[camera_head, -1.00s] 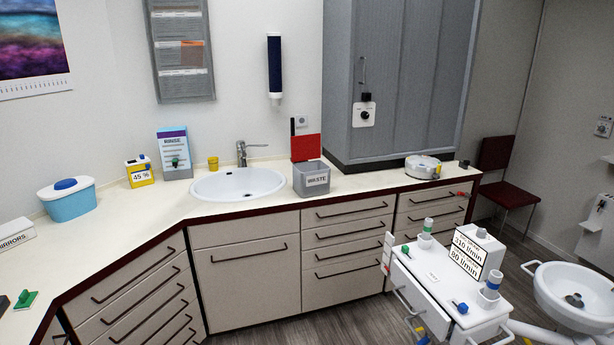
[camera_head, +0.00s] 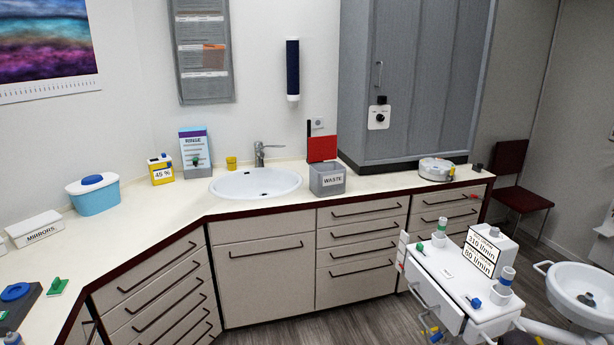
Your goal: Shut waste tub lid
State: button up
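The waste tub (camera_head: 327,181) is a grey box labelled WASTE on the counter, just right of the sink. Its red lid (camera_head: 321,149) stands upright at the tub's back edge, so the tub is open at the top. A black strip rises at the lid's left side. My gripper is not in view.
The sink (camera_head: 255,185) with its tap lies left of the tub. A grey cabinet (camera_head: 410,80) stands behind and right of it. A white cart (camera_head: 455,280) stands before the right drawers. The counter in front of the tub is clear.

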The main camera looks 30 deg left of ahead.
aim_at(320, 148)
jog(key=u, duration=0.9)
jog(key=k, duration=0.95)
jog(key=z, duration=0.05)
jog(key=i, duration=0.7)
jog(key=u, duration=0.05)
